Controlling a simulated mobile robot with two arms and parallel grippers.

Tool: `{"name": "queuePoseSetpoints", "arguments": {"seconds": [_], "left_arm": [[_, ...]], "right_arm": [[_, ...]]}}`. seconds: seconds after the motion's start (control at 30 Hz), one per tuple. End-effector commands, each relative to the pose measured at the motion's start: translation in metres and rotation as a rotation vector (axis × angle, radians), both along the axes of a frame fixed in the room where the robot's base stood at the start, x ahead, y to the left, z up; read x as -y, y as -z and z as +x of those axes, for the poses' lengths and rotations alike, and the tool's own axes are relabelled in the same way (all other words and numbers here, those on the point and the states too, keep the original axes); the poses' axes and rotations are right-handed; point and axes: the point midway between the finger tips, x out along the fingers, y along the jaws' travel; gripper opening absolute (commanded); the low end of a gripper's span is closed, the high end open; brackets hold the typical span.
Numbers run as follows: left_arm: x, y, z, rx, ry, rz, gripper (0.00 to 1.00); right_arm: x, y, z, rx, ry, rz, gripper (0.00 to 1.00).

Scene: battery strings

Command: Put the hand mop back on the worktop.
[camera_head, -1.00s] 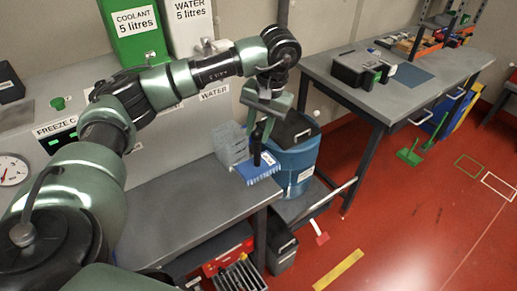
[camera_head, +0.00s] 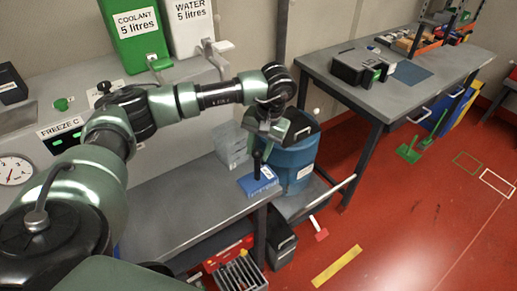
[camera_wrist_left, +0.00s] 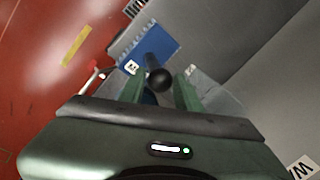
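The hand mop has a blue pad (camera_head: 260,181) with a white label and a black upright handle. It is at the right end of the grey worktop (camera_head: 180,206), pad down and about level. I cannot tell if the pad touches the surface. My left gripper (camera_head: 261,150) is above the pad with its green fingers on either side of the handle, shut on it. The left wrist view shows the round handle end (camera_wrist_left: 160,79) between the fingers (camera_wrist_left: 160,92) and the blue pad (camera_wrist_left: 138,47) beyond. My right gripper is not in view.
A clear plastic box (camera_head: 231,146) stands on the worktop just behind the mop. A blue bin (camera_head: 298,163) stands close beyond the worktop's right end. The worktop's left and middle stretch is bare.

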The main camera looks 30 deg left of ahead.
Motion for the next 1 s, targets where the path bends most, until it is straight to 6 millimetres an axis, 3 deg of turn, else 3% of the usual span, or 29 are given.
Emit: {"name": "queuePoseSetpoints", "arguments": {"seconds": [0.43,0.5,0.83,1.0], "left_arm": [[0.0,-0.005,0.0,0.0,0.0,0.0,0.52],[0.002,-0.009,0.001,0.003,0.001,-0.001,0.52],[0.015,-0.075,0.004,0.006,0.002,-0.002,0.52],[0.02,-0.107,0.005,0.005,0.001,0.0,0.52]], "right_arm": [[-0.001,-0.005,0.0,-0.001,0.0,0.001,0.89],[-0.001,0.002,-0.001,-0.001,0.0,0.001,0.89],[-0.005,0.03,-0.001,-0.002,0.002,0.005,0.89],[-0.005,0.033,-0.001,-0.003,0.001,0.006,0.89]]}}
